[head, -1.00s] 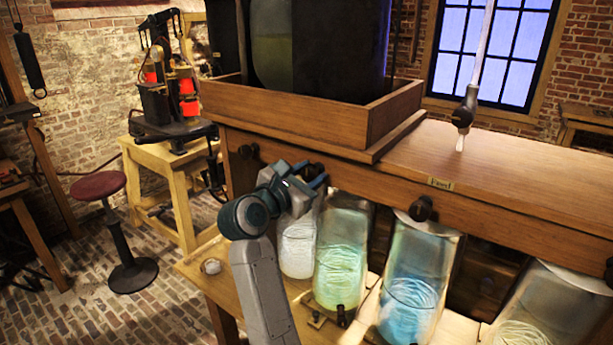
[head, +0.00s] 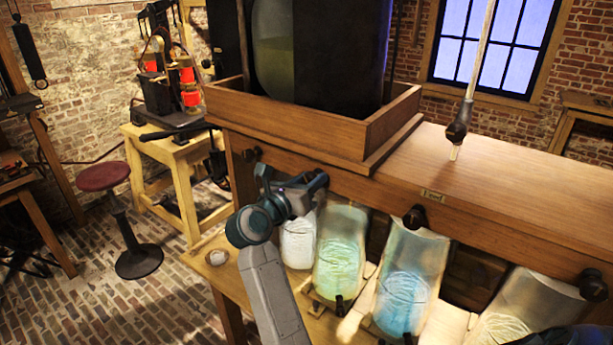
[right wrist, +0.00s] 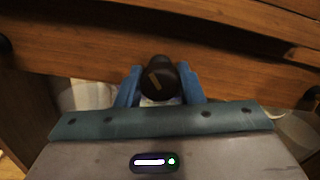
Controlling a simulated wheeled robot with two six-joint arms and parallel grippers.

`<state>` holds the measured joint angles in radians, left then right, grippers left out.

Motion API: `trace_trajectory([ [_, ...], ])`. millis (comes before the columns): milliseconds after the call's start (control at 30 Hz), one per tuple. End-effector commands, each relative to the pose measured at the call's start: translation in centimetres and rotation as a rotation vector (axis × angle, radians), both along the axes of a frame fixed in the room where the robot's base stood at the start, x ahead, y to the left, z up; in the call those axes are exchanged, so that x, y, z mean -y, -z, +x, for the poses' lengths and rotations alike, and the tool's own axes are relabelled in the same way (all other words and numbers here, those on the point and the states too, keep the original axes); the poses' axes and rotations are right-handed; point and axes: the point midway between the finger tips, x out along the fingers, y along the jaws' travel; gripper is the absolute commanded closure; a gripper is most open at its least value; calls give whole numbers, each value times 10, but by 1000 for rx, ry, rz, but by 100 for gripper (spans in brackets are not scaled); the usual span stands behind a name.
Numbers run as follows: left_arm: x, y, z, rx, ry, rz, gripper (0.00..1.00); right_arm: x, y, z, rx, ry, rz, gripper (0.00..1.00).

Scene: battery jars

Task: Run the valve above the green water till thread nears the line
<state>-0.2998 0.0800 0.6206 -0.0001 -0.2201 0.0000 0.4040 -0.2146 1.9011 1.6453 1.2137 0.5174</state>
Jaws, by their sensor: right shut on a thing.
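The glass jar of green water (head: 339,262) stands second from the left in the row under the wooden beam, with pale rings in its water. I cannot make out the thread or the line from here. My right gripper (head: 318,181) is at the beam above this jar. In the right wrist view the black valve knob (right wrist: 160,84), with a pale mark on its face, sits between the two blue fingers of the gripper (right wrist: 163,90), which are shut on it. The gripper hides most of this knob in the head view. My left gripper is not in view.
A white jar (head: 298,240) stands left of the green one and a blue jar (head: 403,292) right of it, with another jar (head: 505,312) farther right. Other black knobs (head: 415,217) stick out along the beam. A small white dish (head: 216,257) sits at the shelf's left end.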

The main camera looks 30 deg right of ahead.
Motion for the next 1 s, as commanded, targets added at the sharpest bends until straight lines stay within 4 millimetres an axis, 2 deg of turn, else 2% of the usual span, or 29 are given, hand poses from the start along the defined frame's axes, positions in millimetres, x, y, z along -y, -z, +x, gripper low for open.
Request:
trace_trajectory([
  [167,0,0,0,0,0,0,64,1,-2,0,2,0,-4,88],
  [500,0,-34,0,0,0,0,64,1,-5,0,-203,1,-88,88],
  [1000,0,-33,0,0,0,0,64,1,-2,0,-231,1,-101,88],
])
